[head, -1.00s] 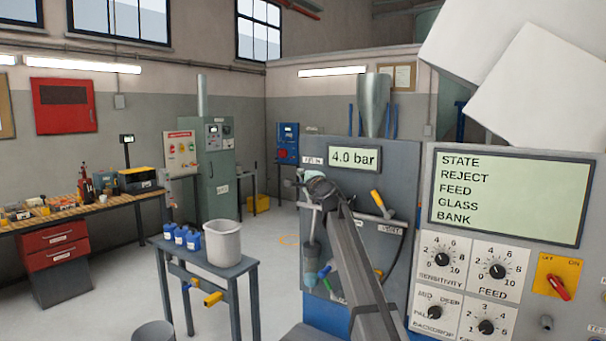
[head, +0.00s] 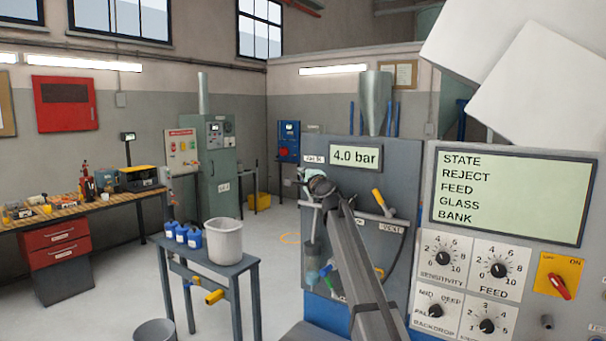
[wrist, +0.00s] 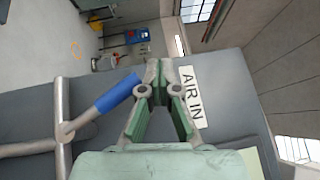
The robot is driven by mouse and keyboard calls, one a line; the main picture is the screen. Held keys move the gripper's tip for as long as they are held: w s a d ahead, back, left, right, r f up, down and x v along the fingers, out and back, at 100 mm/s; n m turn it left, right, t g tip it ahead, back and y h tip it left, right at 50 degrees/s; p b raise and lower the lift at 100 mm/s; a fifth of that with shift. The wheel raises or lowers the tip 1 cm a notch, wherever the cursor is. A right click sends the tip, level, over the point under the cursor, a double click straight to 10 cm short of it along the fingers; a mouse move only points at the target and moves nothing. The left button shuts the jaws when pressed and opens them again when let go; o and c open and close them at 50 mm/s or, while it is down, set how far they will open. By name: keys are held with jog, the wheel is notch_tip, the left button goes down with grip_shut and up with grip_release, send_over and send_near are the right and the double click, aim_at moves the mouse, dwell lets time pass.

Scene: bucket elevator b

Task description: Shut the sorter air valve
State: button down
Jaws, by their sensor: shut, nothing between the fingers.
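The air valve by the AIR IN label (wrist: 192,97) has a blue-sleeved lever (wrist: 117,92) on a grey pipe (wrist: 65,125) in the wrist view. The lever slants away from the pipe, its blue end beside the left finger of my gripper (wrist: 158,68). I cannot tell whether they touch. My gripper is shut with nothing held. In the head view my gripper (head: 319,184) is at the upper left of the grey panel (head: 345,183), just under the AIR IN label, and the arm hides the lever there. The panel display (head: 356,156) reads 4.0 bar.
A yellow-handled lever (head: 379,200) stands right of my arm, by a VENT label. A control box with knobs and a red switch (head: 560,286) is at the right. A small table (head: 245,264) with a grey bin (head: 222,241) stands at left, with open floor beyond.

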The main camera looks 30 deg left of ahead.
dwell(0.3)
jog(key=s+d+r+b, duration=0.2)
jog(key=s+d+r, duration=0.2)
jog(key=d+r, duration=0.3)
jog(key=d, duration=0.2)
jog(key=shift+s+d+r, duration=0.3)
jog(key=shift+s+d, duration=0.05)
jog(key=shift+s, duration=0.05)
